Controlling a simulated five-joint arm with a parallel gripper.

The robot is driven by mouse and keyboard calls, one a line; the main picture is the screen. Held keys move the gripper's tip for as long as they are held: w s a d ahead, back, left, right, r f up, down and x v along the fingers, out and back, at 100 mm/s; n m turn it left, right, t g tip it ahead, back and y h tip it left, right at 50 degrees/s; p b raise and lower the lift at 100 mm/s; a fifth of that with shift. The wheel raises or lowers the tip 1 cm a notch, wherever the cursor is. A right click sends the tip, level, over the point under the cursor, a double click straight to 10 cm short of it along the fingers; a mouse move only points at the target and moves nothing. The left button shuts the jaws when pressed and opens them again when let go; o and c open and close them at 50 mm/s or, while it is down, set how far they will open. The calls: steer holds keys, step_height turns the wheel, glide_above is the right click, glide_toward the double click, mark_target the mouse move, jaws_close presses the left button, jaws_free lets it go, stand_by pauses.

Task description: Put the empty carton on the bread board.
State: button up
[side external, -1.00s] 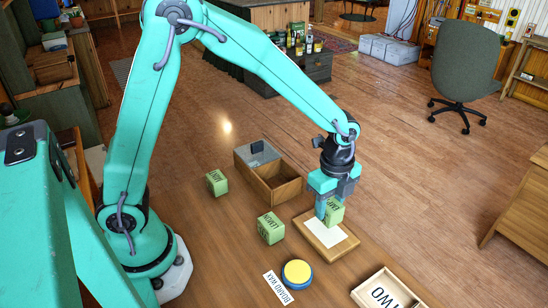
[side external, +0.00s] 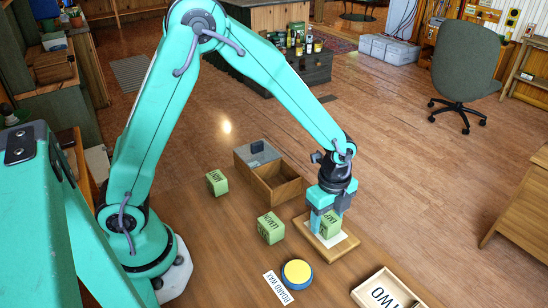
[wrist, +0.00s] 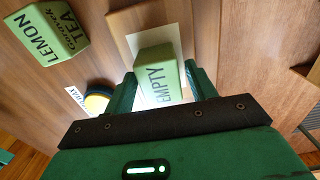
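The empty carton is a small green box marked EMPTY (wrist: 160,80) in the wrist view. In the side view the carton (side external: 331,225) is at the bread board (side external: 346,245), a light wooden board with a white sheet on it. My gripper (side external: 323,222) points down, with its fingers on either side of the carton, and looks shut on it. The carton is upright over the white sheet, very low or touching; its underside is hidden. A LEMON tea carton (side external: 271,228) stands left of the board and also shows in the wrist view (wrist: 48,32).
Another green carton (side external: 217,182) stands farther back left. An open wooden box (side external: 285,188) is behind the board. A tray marked TWO (side external: 362,293) is at front right.

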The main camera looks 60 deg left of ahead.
mark_target(326, 215)
steer(key=shift+r, duration=0.1)
stand_by(0.3)
step_height(326, 215, up, 12)
stand_by(0.7)
stand_by(0.5)
steer(key=s+a+r+n+t, duration=0.2)
steer(key=s+a+r+n, duration=0.2)
steer(key=s+a+n, duration=0.2)
steer(key=s+a+r+n+t, duration=0.3)
steer(key=s+a+r+n, duration=0.2)
steer(key=s+n, duration=0.5)
steer(key=shift+s+a+n+t, duration=0.3)
steer(key=shift+a+n, duration=0.2)
steer(key=shift+n, duration=0.5)
